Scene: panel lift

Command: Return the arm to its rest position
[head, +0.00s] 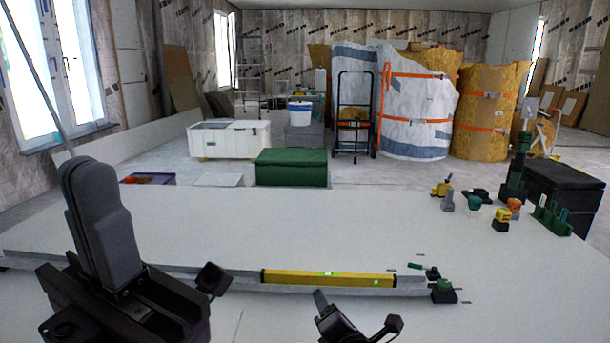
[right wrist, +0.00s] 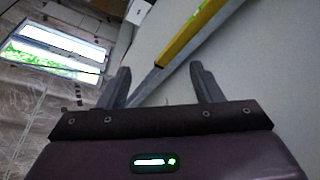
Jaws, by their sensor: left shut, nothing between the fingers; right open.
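My left gripper (head: 92,178) stands at the left of the head view, its grey fingers pointing up and shut with nothing between them. My right gripper (head: 322,300) shows only in part at the bottom middle of the head view, just in front of the yellow level. In the right wrist view my right gripper (right wrist: 160,68) has its two fingers well apart, with nothing held between them. The yellow level (head: 330,277) lies along the near edge of the white panel (head: 200,225). The level also shows beyond the fingers in the right wrist view (right wrist: 195,32).
Small tools and clamps (head: 500,220) stand on the panel's right side. A small green and black clamp (head: 443,291) sits at its near right edge. A green box (head: 291,167), a white chest (head: 230,139) and a hand truck (head: 353,115) stand beyond. The panel's middle is clear.

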